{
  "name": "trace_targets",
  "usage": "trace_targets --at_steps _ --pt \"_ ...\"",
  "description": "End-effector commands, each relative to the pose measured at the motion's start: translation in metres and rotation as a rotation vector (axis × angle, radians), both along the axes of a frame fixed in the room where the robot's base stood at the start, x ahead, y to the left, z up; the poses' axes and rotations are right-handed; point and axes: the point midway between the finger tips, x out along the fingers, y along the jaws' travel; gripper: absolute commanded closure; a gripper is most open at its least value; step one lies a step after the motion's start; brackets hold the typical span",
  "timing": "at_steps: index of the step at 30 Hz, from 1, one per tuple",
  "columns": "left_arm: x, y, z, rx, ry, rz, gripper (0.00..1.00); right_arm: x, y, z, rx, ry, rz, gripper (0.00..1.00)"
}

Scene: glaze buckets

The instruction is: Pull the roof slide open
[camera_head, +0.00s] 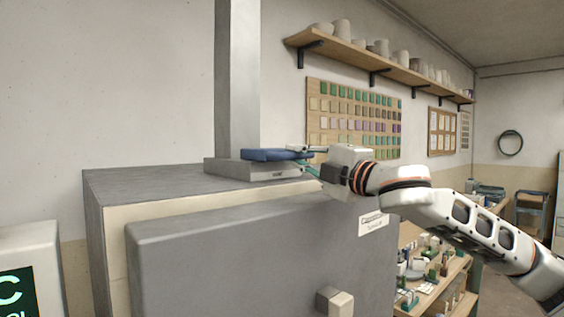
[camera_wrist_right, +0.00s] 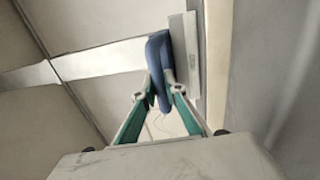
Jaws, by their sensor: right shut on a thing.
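The roof slide's blue handle (camera_head: 270,154) sits at the top of a grey housing (camera_head: 232,169) on the kiln roof, at the foot of a square flue. My right gripper (camera_head: 310,156) reaches it from the right, above the kiln's front edge. In the right wrist view, the blue handle (camera_wrist_right: 156,50) lies between the green-sided fingers of my right gripper (camera_wrist_right: 162,88), which are shut on it. The slide plate itself is not clearly visible, so I cannot tell how far it is drawn out. My left gripper is out of view.
The kiln (camera_head: 230,250) has a grey front door with a latch block (camera_head: 335,301). The flue (camera_head: 238,80) rises behind the handle. A wall shelf (camera_head: 370,66) of pots and a tile board (camera_head: 354,118) are behind. A workbench with small items is at the right.

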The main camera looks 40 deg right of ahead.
Motion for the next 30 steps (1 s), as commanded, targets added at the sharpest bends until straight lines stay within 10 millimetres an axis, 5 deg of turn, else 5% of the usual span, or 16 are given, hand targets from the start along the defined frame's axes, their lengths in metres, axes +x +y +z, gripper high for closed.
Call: trace_targets --at_steps 7,18,19,20,30 --pt "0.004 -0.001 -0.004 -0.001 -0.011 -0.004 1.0 -0.022 -0.003 -0.002 -0.004 0.002 -0.001 1.0" --pt "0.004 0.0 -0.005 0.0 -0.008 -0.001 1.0 -0.024 -0.003 0.0 -0.001 0.001 0.001 1.0" --pt "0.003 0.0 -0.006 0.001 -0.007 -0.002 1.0 -0.024 -0.003 0.0 -0.001 0.001 0.001 0.81" --pt "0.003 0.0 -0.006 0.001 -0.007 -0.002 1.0 -0.024 -0.003 0.0 -0.001 0.001 0.001 0.73" --pt "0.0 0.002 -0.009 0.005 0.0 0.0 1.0 -0.025 -0.003 0.0 -0.002 0.0 0.002 0.72"
